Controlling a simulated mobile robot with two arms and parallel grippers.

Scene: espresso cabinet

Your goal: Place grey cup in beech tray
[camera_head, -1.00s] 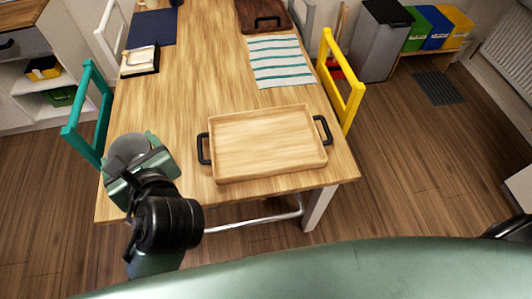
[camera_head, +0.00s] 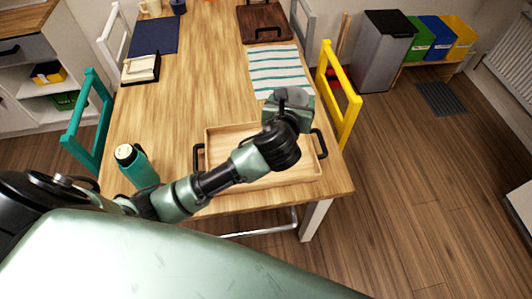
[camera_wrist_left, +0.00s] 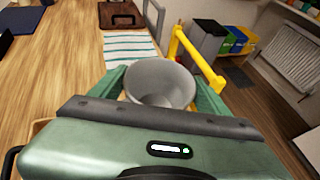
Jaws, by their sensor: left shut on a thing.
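My left gripper (camera_head: 290,106) is shut on the grey cup (camera_head: 294,96) and holds it over the far right part of the beech tray. In the left wrist view the grey cup (camera_wrist_left: 160,82) sits upright between the green fingers of the left gripper (camera_wrist_left: 160,92), its open mouth showing. The beech tray (camera_head: 222,138) is a shallow pale wooden tray with black handles, near the table's front edge. My left arm crosses above it and hides part of its inside. The visible tray floor is bare. My right gripper is not in view.
A green bottle (camera_head: 138,167) with a pale lid stands left of the tray. A striped cloth (camera_head: 274,70) and a dark brown tray (camera_head: 263,25) lie beyond it. A yellow chair (camera_head: 340,100) stands at the table's right side.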

